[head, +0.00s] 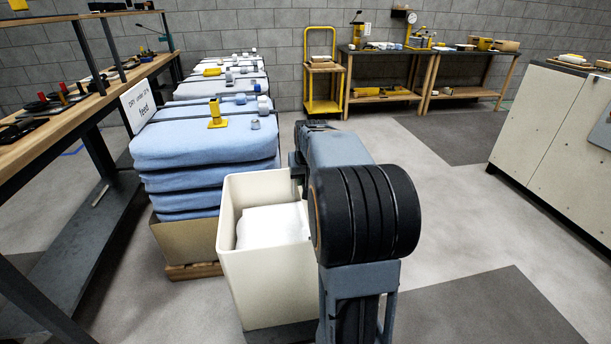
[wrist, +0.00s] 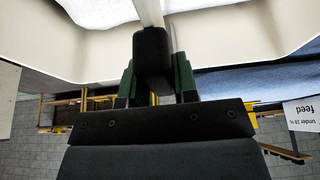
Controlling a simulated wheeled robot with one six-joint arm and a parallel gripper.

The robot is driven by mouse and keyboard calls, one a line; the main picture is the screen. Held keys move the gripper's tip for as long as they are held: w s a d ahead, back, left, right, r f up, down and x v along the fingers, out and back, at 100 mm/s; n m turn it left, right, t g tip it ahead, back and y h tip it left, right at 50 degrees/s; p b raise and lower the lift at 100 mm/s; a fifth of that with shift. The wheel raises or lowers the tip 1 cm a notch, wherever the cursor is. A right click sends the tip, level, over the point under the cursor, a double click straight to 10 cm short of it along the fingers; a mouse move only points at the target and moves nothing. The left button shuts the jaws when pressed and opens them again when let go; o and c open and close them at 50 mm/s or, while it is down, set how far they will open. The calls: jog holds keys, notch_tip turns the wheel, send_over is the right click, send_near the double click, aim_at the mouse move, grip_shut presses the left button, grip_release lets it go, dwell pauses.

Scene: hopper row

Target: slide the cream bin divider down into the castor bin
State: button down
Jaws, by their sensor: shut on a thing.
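The castor bin (head: 268,285) is a cream open-topped box just left of my arm in the head view, with white contents (head: 270,226) inside. Its cream wall (wrist: 95,50) also shows in the wrist view. My gripper (wrist: 156,68) has green fingers shut on the dark grip block of the cream bin divider (wrist: 149,12). The divider shows as a narrow edge-on strip running away from the grip, over or inside the bin mouth. Its lower end cannot be made out. In the head view my arm hides the gripper and the divider.
A stack of blue padded sacks (head: 205,147) in a tan box stands left behind the bin. A wooden bench (head: 75,112) runs along the left. A yellow trolley (head: 322,90) and worktables stand at the back wall. The floor right of my arm is clear up to a pale cabinet (head: 550,130).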

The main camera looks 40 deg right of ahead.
jog(key=shift+f+b, duration=1.8)
jog(key=shift+f, duration=1.15)
jog(key=c, duration=0.8)
grip_release()
jog(key=p+v, duration=0.4)
jog(key=v, duration=0.9)
jog(key=shift+s+r, duration=0.15)
jog(key=shift+r, duration=0.2)
